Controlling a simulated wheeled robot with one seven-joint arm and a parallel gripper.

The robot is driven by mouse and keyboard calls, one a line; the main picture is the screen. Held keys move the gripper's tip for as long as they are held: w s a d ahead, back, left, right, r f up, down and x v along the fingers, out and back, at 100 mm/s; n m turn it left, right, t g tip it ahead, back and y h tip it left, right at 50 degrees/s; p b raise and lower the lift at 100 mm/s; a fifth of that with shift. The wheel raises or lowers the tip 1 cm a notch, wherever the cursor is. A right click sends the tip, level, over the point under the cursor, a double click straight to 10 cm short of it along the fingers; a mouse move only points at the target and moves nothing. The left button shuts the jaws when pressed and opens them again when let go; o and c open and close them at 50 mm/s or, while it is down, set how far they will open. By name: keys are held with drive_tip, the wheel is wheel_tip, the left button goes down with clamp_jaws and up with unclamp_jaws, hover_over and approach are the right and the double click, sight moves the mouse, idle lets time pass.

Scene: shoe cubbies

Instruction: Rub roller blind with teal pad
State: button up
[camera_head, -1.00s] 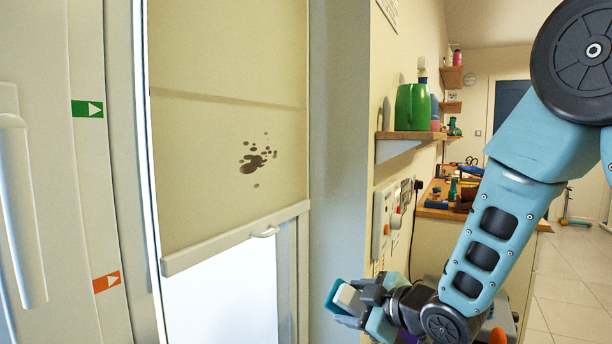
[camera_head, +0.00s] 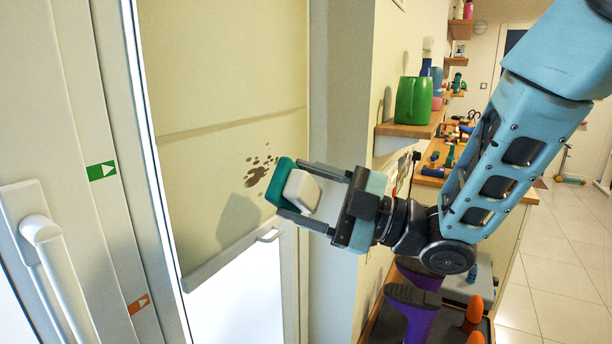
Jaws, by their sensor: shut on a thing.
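The cream roller blind (camera_head: 205,185) hangs in the glazed door, its bottom bar above a bright strip of glass. A brown splatter stain (camera_head: 257,172) marks its lower right part. My gripper (camera_head: 308,192) is shut on the teal pad (camera_head: 281,190) by its white block-shaped back. The pad's teal face points left, toward the blind, just right of and slightly below the stain.
A white door handle (camera_head: 45,250) stands at the left. A wooden shelf (camera_head: 412,128) with a green jug (camera_head: 413,100) juts from the wall behind my gripper. Purple boots (camera_head: 408,310) and orange-topped items sit low at the right. Open tiled floor (camera_head: 560,240) lies far right.

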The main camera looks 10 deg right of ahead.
sight(266, 163)
drive_tip(key=shift+w+a+r+p, duration=0.1)
drive_tip(key=shift+w+a+p, duration=0.35)
drive_tip(key=shift+w+a, duration=0.5)
drive_tip(key=shift+w+a+p, duration=0.45)
drive_tip(key=shift+w+a, duration=0.2)
drive_tip(key=shift+a, duration=0.55)
drive_tip(key=shift+w+a, duration=0.2)
drive_tip(key=shift+a, duration=0.05)
drive_tip(key=shift+w+a, duration=0.6)
drive_tip(key=shift+a, duration=0.15)
drive_tip(key=shift+w+d+b, duration=0.85)
drive_tip(key=shift+w, duration=0.1)
drive_tip(key=shift+w+d+b, duration=0.4)
drive_tip(key=shift+w+d, duration=0.3)
drive_tip(key=shift+w, duration=0.25)
drive_tip(key=shift+w+d+b, duration=0.35)
drive_tip(key=shift+w+d, duration=0.3)
drive_tip(key=shift+w, duration=0.25)
drive_tip(key=w+d+b, duration=0.1)
drive_tip(key=w+d, duration=0.1)
drive_tip(key=shift+w+b, duration=0.35)
drive_tip(key=shift+b, duration=0.05)
